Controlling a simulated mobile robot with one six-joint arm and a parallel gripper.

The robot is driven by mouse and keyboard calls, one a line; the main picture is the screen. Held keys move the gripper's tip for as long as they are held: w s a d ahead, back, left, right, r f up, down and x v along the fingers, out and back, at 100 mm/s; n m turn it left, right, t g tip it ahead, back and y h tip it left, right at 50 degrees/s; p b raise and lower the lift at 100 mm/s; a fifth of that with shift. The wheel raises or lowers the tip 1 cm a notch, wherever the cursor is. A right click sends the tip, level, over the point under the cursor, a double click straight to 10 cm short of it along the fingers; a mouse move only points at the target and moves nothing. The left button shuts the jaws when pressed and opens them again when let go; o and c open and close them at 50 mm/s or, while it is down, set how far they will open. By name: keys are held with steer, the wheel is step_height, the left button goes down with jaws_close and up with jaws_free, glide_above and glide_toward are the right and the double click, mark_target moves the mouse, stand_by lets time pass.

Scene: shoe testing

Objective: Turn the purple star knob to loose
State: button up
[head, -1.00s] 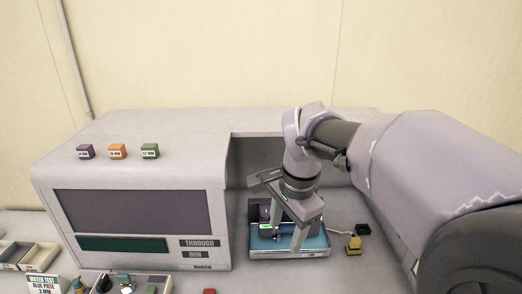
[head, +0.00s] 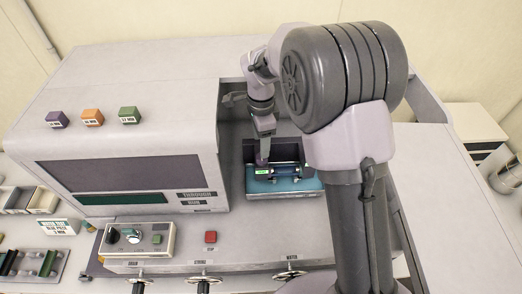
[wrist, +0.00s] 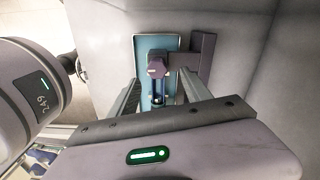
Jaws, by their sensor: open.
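The purple knob (wrist: 157,66) shows in the wrist view on a fixture over a blue tray (wrist: 144,44), with a purple bracket (wrist: 205,52) to its right. My gripper (wrist: 160,88) is open, one finger on each side of the picture's middle. The knob lies ahead, between the lines of the fingers; I cannot tell whether they touch it. In the head view my gripper (head: 264,146) points down at the fixture (head: 287,168) on the blue tray (head: 283,187). There it largely hides the knob.
The fixture stands in a recess right of a grey machine housing (head: 120,165). A control box (head: 136,240) and a red button (head: 210,238) are in front. Three small blocks, purple (head: 57,119), orange (head: 92,117) and green (head: 129,115), sit on top.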

mark_target(261, 160)
steer(key=f, duration=0.2)
steer(key=s+f, duration=0.1)
steer(key=f, duration=0.1)
steer(key=shift+s+f, duration=0.1)
steer(key=shift+f, duration=0.35)
steer(key=shift+w+f, duration=0.3)
steer(key=shift+w, duration=0.1)
steer(key=shift+s+r, duration=0.1)
steer(key=shift+s, duration=0.05)
steer(key=shift+c, duration=0.7)
steer(key=c, duration=0.4)
jaws_close()
